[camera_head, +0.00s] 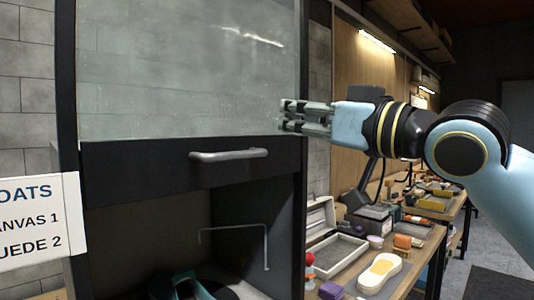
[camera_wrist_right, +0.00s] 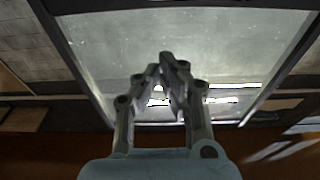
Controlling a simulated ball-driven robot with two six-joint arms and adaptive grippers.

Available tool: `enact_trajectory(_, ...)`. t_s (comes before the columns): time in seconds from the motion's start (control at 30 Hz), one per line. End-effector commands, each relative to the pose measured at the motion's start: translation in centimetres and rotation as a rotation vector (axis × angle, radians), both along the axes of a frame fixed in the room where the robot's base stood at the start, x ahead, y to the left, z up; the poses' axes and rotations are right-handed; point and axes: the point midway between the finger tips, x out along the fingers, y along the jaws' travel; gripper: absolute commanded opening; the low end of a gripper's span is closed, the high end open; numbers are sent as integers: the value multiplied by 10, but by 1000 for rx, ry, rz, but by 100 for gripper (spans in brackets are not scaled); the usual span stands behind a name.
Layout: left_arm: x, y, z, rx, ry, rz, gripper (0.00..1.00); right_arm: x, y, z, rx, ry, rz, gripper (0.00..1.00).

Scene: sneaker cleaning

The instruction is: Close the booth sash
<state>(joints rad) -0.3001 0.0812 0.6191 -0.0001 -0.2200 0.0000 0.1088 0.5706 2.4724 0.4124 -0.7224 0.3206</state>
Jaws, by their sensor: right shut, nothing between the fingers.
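The booth sash is a glass pane (camera_head: 185,65) in a dark frame, with a dark bottom rail (camera_head: 120,170) and a grey bar handle (camera_head: 228,155). It stands raised, and the booth is open below the rail. My right gripper (camera_head: 285,115) is shut and empty at the right edge of the sash, above and to the right of the handle. In the right wrist view my shut fingers (camera_wrist_right: 163,65) are in front of the glass (camera_wrist_right: 200,45). The handle cannot be made out there. My left gripper is not in view.
Inside the booth are a thin wire frame (camera_head: 234,228) and a partly seen teal item (camera_head: 180,285). A white sign (camera_head: 38,220) stands at the left. A workbench (camera_head: 405,285) at the right holds an open case (camera_head: 335,250), a sole-shaped item (camera_head: 380,272) and small tools.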

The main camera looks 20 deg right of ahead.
Motion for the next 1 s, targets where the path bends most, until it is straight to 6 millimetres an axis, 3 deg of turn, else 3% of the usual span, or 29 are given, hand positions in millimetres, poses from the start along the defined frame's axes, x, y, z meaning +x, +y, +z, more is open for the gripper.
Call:
enact_trajectory(0.4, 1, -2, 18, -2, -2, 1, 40, 67, 26, 15, 9, 3, 4, 0)
enact_trajectory(0.5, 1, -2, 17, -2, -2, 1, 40, 61, 23, -8, 0, 9, 1, 0)
enact_trajectory(0.63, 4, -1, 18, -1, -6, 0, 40, 58, 22, -22, 1, 7, 1, 0)
enact_trajectory(1.0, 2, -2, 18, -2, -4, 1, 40, 56, 21, -28, 0, 3, 1, 0)
